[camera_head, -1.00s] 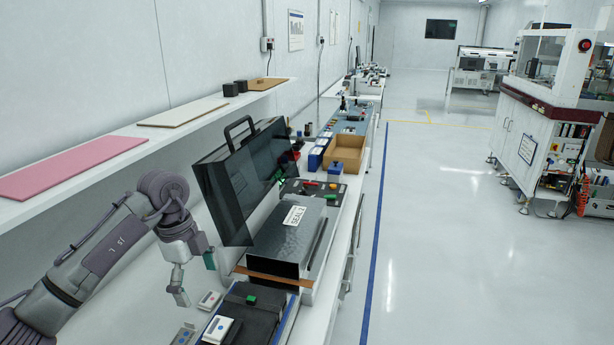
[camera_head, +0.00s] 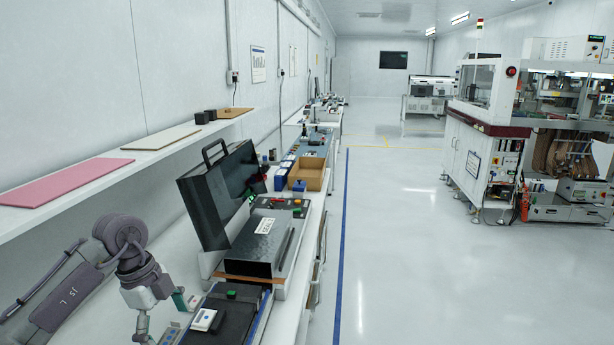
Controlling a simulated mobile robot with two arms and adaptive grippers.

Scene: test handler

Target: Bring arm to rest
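My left arm (camera_head: 68,290) comes in from the lower left, bent at the wrist. My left gripper (camera_head: 163,317) hangs low over the front of the workbench, with its two fingers spread apart and nothing visible between them. One finger points right beside the white device on the black case; the other points down near the frame's bottom edge. My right arm and gripper are not in view.
A black-lidded machine (camera_head: 222,195) stands open on the bench, right of my gripper. A black case (camera_head: 236,312) with a white device (camera_head: 207,320) is nearer. A shelf (camera_head: 110,165) runs above. Open floor (camera_head: 410,260) lies right of the blue line.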

